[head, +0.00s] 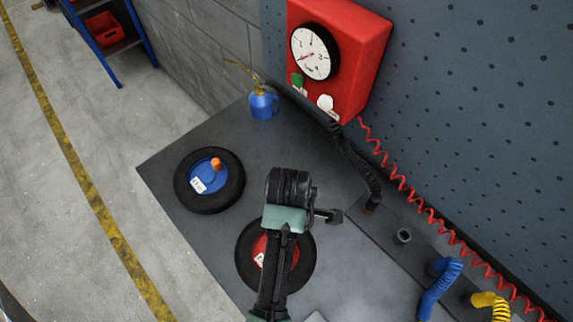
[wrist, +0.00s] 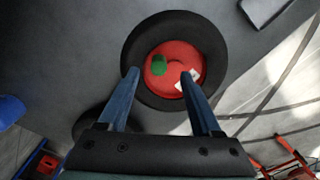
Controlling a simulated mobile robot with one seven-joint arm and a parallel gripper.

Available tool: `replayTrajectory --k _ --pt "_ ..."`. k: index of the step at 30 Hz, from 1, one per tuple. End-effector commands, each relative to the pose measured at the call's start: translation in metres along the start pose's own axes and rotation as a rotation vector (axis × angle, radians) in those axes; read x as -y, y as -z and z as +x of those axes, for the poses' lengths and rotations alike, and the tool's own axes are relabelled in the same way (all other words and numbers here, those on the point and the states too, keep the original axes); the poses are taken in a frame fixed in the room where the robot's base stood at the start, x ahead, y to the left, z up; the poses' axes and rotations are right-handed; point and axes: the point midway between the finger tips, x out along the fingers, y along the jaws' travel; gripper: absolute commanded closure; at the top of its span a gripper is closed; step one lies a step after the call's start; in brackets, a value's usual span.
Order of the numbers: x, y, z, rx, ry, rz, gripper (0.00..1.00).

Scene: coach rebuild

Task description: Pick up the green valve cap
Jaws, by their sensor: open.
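The green valve cap (wrist: 159,65) sits on the red hub (wrist: 174,62) of a black tyre (wrist: 213,45) in the wrist view. My gripper (wrist: 160,75) is open and empty, its two blue fingers reaching over the near part of this wheel. The cap shows between the fingertips' lines, nearer the left finger and slightly beyond the tips; I see no contact. In the head view my arm covers part of the red-hubbed tyre (head: 244,262), and the cap is hidden there.
A tyre (head: 207,206) with a blue hub and orange cap lies to the left on the dark bench (head: 165,160). A blue oil can (head: 264,104) and a red gauge box (head: 357,62) stand behind. Blue (head: 440,285) and yellow (head: 491,302) coiled hoses are at right.

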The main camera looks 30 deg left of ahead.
Motion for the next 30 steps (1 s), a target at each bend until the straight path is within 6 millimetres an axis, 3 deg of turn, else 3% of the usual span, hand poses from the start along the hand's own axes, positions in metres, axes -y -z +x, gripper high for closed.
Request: replayTrajectory --k 10,20,30 --pt "0.0 0.003 0.042 0.0 0.003 0.001 0.34" --pt "-0.001 0.003 0.049 0.0 0.0 0.001 0.34" --pt "-0.001 0.003 0.049 0.0 0.0 0.001 0.95"
